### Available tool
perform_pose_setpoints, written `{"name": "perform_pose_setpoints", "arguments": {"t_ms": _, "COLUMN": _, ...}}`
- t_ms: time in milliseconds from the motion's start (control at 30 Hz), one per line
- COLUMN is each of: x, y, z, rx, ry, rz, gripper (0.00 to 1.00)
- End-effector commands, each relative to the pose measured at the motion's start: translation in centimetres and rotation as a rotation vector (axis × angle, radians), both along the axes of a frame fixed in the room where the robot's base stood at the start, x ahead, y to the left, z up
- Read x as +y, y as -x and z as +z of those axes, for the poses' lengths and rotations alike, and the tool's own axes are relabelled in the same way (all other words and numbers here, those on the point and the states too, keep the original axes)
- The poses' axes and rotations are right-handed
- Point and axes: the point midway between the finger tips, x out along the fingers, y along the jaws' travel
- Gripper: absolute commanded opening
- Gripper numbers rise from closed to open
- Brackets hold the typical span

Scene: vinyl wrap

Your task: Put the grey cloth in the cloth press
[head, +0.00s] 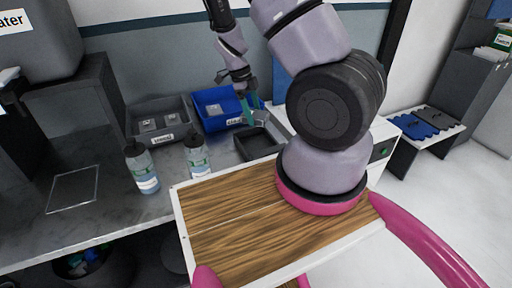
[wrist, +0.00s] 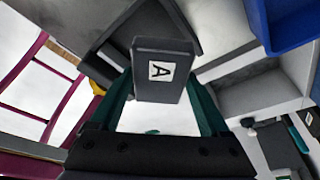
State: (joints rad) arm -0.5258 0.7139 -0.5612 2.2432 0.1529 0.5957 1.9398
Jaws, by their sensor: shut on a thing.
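My gripper (head: 252,114) is above the counter, over the open black tray (head: 240,148). Its green fingers (wrist: 160,88) are shut on a dark grey block (wrist: 172,46) with a white "A" label; it also shows small in the head view (head: 262,117). It looks rigid, and I cannot tell whether it is the grey cloth. A folded-looking dark grey piece (head: 440,117) lies beside a blue one on a rack at the right. I cannot surely identify the cloth press; a white machine with a green button (head: 383,152) stands partly hidden behind my arm.
A grey bin (head: 162,140) and a blue bin (head: 213,123), each holding grey labelled pieces, stand at the counter's back. Two bottles (head: 142,170) (head: 197,155) stand in front of them.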

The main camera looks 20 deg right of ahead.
Motion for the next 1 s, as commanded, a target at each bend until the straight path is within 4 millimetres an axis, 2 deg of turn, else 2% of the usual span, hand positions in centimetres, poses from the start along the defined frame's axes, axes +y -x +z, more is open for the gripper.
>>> {"name": "perform_pose_setpoints", "arguments": {"t_ms": 33, "x": -0.2, "y": 0.5, "z": 0.1, "rx": -0.001, "ry": -0.003, "rz": -0.165, "gripper": 0.27}}
{"name": "perform_pose_setpoints", "arguments": {"t_ms": 100, "x": -0.1, "y": 1.2, "z": 0.3, "rx": -0.001, "ry": -0.003, "rz": -0.386, "gripper": 0.27}}
{"name": "perform_pose_setpoints", "arguments": {"t_ms": 200, "x": 0.1, "y": 2.0, "z": 0.5, "rx": -0.001, "ry": -0.001, "rz": -0.621, "gripper": 0.27}}
{"name": "perform_pose_setpoints", "arguments": {"t_ms": 300, "x": 0.2, "y": 2.4, "z": 0.5, "rx": -0.002, "ry": -0.001, "rz": -0.759, "gripper": 0.27}}
{"name": "perform_pose_setpoints", "arguments": {"t_ms": 367, "x": 0.2, "y": 2.5, "z": 0.0, "rx": 0.000, "ry": 0.001, "rz": -0.799, "gripper": 0.27}}
{"name": "perform_pose_setpoints", "arguments": {"t_ms": 600, "x": 0.2, "y": 2.6, "z": -4.3, "rx": 0.000, "ry": 0.002, "rz": -0.817, "gripper": 0.27}}
{"name": "perform_pose_setpoints", "arguments": {"t_ms": 867, "x": 0.2, "y": 2.5, "z": -6.6, "rx": -0.001, "ry": 0.002, "rz": -0.813, "gripper": 0.27}}
{"name": "perform_pose_setpoints", "arguments": {"t_ms": 1000, "x": 0.2, "y": 2.6, "z": -8.6, "rx": -0.001, "ry": 0.001, "rz": -0.812, "gripper": 0.27}}
